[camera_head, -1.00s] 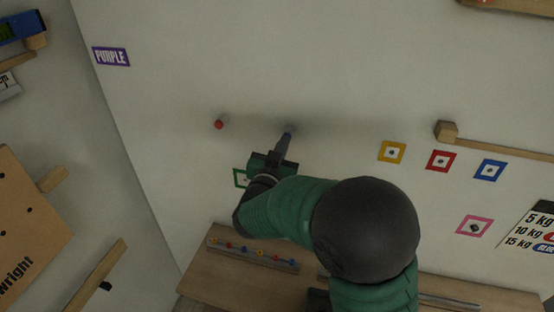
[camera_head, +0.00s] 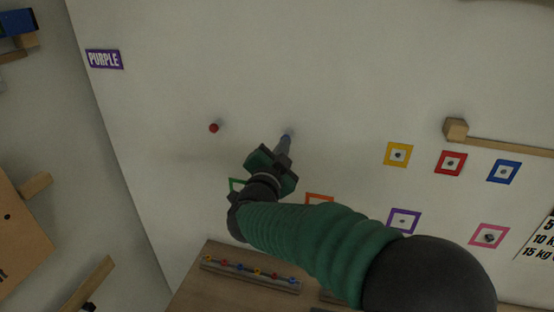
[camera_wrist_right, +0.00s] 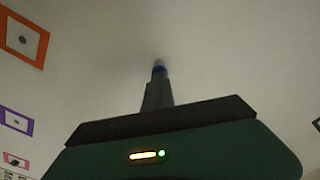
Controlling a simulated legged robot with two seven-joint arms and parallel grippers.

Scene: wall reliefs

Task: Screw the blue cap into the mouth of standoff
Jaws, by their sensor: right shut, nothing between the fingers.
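The blue cap (camera_head: 287,134) shows as a small blue spot on the pale wall, at the tip of my right gripper. In the right wrist view the blue cap (camera_wrist_right: 159,69) is a dark blue band just beyond the fingertips, with a small grey end, likely the standoff (camera_wrist_right: 158,61), behind it. The standoff's mouth is hidden. My right gripper (camera_head: 284,146) is shut with nothing between its fingers (camera_wrist_right: 158,82). I cannot tell whether the fingertips touch the cap. My left gripper is not in view.
A red-tipped standoff (camera_head: 214,127) sticks out of the wall to the left. Coloured square frames, such as the yellow one (camera_head: 398,154), line the wall at right. A wooden bar (camera_head: 500,147) juts out there. A rack (camera_head: 250,276) of coloured pieces lies on the table below.

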